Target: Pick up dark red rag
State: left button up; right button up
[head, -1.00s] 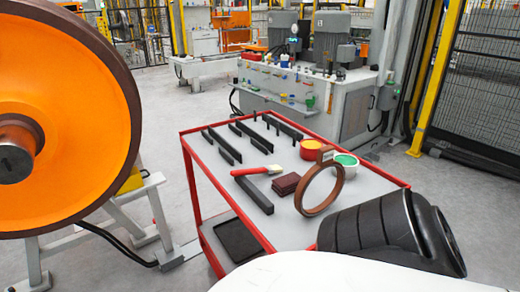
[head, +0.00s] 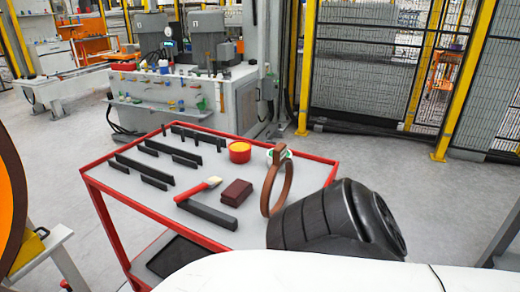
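The dark red rag (head: 236,193) lies folded on the grey top of a red-framed cart (head: 325,171). It sits between a red-handled brush (head: 198,191) on its left and an upright brown ring (head: 283,187) on its right. A black bar (head: 207,214) lies just in front of it. A black arm link of mine covers the cart's right front corner. Neither gripper shows in the head view.
A red tin with yellow contents (head: 239,152) stands behind the rag. Several black bars lie on the cart's left part. A green-rimmed container is mostly hidden behind the ring. An orange wheel (head: 12,205) is at the left edge. Open floor lies right of the cart.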

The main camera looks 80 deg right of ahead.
aim_at(233, 196)
jog(key=z, duration=2.3)
jog(key=i, duration=0.5)
jog(key=k, duration=1)
jog(key=z, duration=1.7)
jog(key=i, duration=1.35)
jog(key=u, duration=1.05)
